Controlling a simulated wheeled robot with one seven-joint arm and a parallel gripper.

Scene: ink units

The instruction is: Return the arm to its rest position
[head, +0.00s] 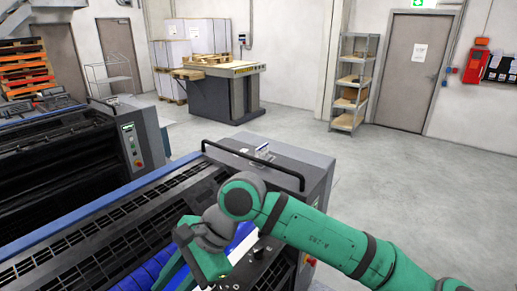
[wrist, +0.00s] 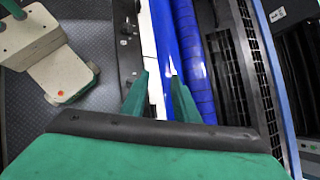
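My green arm reaches in from the lower right in the head view and extends over the near ink unit (head: 118,222). My gripper (head: 172,268) points down over the blue roller area, partly hidden by the wrist. In the wrist view my gripper (wrist: 159,76) has its two green fingers apart, with nothing held between them. Behind the fingertips lie a blue roller (wrist: 186,45) and a white strip (wrist: 148,45). I cannot tell whether the fingertips touch them.
A black handrail (head: 255,165) stands up on the near unit beyond my wrist. A second machine (head: 75,150) is at left. A grey table (head: 225,95), shelf rack (head: 354,85) and door (head: 415,75) stand farther back. The floor (head: 420,185) at right is clear.

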